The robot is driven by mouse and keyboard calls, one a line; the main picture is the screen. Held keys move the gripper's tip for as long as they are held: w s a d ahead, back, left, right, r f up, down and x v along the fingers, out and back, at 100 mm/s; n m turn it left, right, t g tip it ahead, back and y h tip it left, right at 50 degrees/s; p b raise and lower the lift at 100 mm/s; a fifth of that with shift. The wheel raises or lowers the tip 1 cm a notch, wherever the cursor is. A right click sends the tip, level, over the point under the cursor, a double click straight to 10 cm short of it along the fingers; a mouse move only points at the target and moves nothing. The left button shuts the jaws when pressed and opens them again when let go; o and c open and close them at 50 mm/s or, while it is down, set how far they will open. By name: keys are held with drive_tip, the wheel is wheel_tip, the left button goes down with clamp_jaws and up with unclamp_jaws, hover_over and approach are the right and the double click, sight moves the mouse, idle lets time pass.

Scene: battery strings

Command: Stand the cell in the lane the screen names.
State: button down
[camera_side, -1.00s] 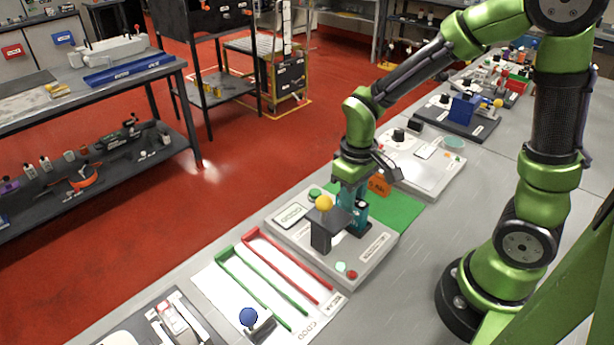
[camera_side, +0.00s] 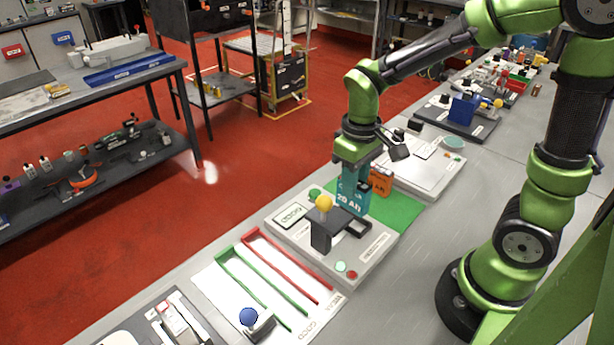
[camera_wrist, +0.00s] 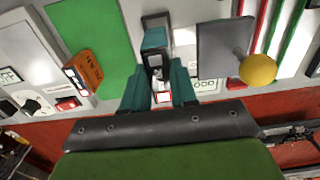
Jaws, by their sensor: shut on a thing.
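My gripper (camera_side: 356,178) points down, shut on a teal cell (camera_side: 350,198) marked 20 Ah. The cell is upright above the tester (camera_side: 372,262), just behind its dark slot. In the wrist view my gripper (camera_wrist: 158,85) has the cell (camera_wrist: 154,40) between its teal fingers. The tester's screen (camera_side: 291,214) seems to read GOOD, in small print. The green-railed lane (camera_side: 255,288) and red-railed lane (camera_side: 290,265) lie on a white board left of the tester, labelled GOOD and WEAK at the near end. Both look empty.
A yellow knob (camera_side: 324,203) rises from the tester's dark block (camera_side: 322,232), close left of the held cell. A blue knob (camera_side: 248,316) stands by the lanes' near left end.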

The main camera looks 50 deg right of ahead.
drive_tip(key=shift+r, duration=0.15)
wheel_tip(320, 180, up, 13)
drive_tip(key=w+a, duration=0.3)
drive_tip(key=a, duration=0.8)
drive_tip(key=w+a, duration=0.3)
drive_tip(key=a, duration=0.9)
wheel_tip(320, 180, down, 12)
drive_tip(key=shift+w+a+r, duration=0.15)
drive_tip(key=shift+w+r, duration=0.05)
drive_tip(key=shift+r, duration=0.05)
drive_tip(key=shift+f, duration=4.3)
drive_tip(key=shift+f, duration=0.2)
